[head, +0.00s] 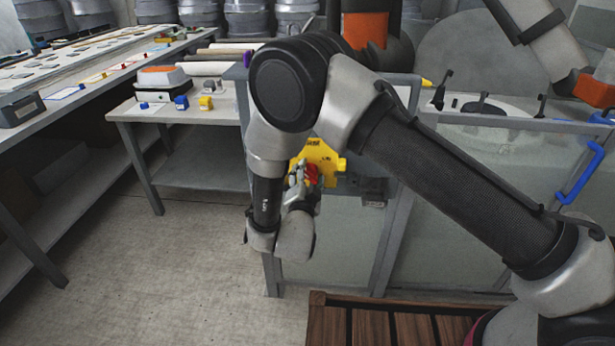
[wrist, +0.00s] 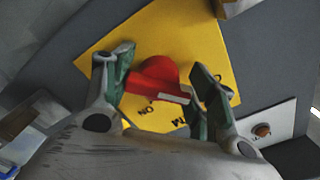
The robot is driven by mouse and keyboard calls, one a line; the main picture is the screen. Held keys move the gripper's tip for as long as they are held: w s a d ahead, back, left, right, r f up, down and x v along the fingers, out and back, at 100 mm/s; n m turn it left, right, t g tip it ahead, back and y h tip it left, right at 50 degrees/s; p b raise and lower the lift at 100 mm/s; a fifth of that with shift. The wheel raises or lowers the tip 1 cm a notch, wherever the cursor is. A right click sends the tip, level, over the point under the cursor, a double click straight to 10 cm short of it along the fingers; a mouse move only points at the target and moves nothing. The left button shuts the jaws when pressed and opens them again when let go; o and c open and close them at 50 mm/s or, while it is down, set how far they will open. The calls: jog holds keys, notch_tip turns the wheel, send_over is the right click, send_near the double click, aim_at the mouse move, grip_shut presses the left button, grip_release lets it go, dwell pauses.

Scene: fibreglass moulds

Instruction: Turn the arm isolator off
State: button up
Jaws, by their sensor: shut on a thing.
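The arm isolator is a yellow plate (wrist: 163,35) with a red rotary handle (wrist: 155,75) in its middle. In the head view the yellow plate (head: 322,158) is on the grey frame post, and the red handle (head: 312,175) is partly hidden by my gripper (head: 303,182). In the wrist view my gripper (wrist: 163,80) has one finger on each side of the red handle and is shut on it. A white mark on the handle points to the right. The letters "ON" show below the handle; other lettering is partly hidden by my fingers.
A small grey plate with an orange-brown button (wrist: 262,130) is beside the isolator. A glass-panelled fence (head: 460,190) with a blue handle (head: 578,175) stands to the right. A bench (head: 190,112) stands left; a wooden slatted platform (head: 385,325) lies below. Floor at left is clear.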

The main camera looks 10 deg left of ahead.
jog(key=shift+n, duration=0.4)
jog(key=o, duration=1)
jog(key=shift+s, duration=0.1)
jog(key=s, duration=1.1)
jog(key=shift+s, duration=0.4)
